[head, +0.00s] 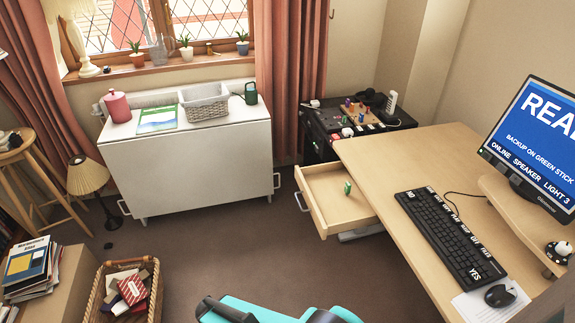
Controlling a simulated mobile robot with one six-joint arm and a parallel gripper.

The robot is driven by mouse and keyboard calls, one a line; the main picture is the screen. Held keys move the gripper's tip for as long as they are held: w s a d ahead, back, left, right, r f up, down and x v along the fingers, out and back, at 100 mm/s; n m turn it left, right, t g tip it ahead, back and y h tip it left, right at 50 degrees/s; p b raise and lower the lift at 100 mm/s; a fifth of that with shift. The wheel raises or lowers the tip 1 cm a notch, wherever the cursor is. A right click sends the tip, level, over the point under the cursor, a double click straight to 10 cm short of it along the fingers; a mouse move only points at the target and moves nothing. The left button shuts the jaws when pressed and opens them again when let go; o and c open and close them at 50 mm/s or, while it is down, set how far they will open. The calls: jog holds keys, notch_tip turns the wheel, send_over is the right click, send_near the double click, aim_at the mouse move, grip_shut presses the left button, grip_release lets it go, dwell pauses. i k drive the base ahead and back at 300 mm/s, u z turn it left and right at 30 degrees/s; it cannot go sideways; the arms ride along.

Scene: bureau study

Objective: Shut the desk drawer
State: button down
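The desk drawer (327,204) is pulled out from the left side of the light wood desk (395,162). Its front panel faces left, toward the white cabinet, and carries a pale handle (297,207). A small green item (347,188) lies inside the drawer; the rest of the visible drawer floor is bare. Teal and black parts of my arm show at the bottom edge. I cannot make out my gripper's fingers in this view.
A keyboard (440,235), mouse (499,296) and monitor (535,140) are on the desk. A white cabinet (190,165) stands left of the drawer, with carpet between. A wicker basket (155,300) stands at lower left. Carpet (240,255) in front of the drawer is clear.

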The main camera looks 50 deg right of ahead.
aim_at(322, 186)
jog(key=u, duration=0.05)
jog(key=i, duration=0.9)
jog(key=z, duration=0.05)
